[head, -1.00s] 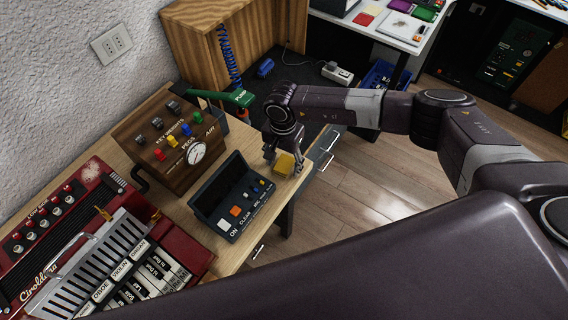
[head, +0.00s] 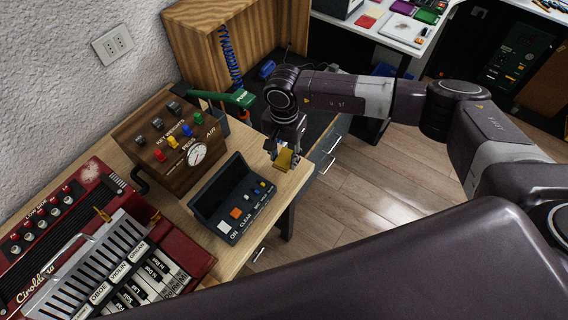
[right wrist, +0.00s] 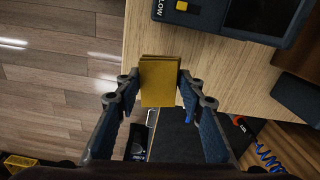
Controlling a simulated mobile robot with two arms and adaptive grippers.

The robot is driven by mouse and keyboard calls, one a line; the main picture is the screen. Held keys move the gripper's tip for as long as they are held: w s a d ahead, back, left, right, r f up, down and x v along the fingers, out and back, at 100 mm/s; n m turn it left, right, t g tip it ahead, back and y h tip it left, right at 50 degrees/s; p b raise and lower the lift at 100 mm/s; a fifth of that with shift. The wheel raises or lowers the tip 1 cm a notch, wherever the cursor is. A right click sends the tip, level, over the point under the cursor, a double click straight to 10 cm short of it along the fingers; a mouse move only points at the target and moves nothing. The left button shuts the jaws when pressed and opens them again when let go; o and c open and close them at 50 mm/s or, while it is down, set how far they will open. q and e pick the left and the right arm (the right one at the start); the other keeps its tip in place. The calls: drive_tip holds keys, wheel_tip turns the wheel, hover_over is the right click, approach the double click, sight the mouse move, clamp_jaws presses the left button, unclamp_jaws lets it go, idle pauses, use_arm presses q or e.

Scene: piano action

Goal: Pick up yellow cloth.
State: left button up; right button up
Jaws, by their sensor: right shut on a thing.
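The yellow cloth (head: 284,159) is a small folded block near the right edge of the wooden table (head: 232,258). My right gripper (head: 285,150) comes down on it from above and is shut on it. In the right wrist view the yellow cloth (right wrist: 160,82) sits between the two fingertips, with a finger at each side. I cannot tell whether the cloth still touches the table. My left gripper is not in view.
The dark control box (head: 236,198) with buttons stands left of the cloth. Behind it are a wooden panel box (head: 172,140) with a gauge and a green-handled tool (head: 236,98). A red accordion (head: 60,225) lies at lower left. Open floor (head: 385,180) is to the right.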

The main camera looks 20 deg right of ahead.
sight(284, 158)
wheel_tip(284, 158, up, 16)
drive_tip(key=b, duration=0.3)
drive_tip(key=shift+f, duration=0.15)
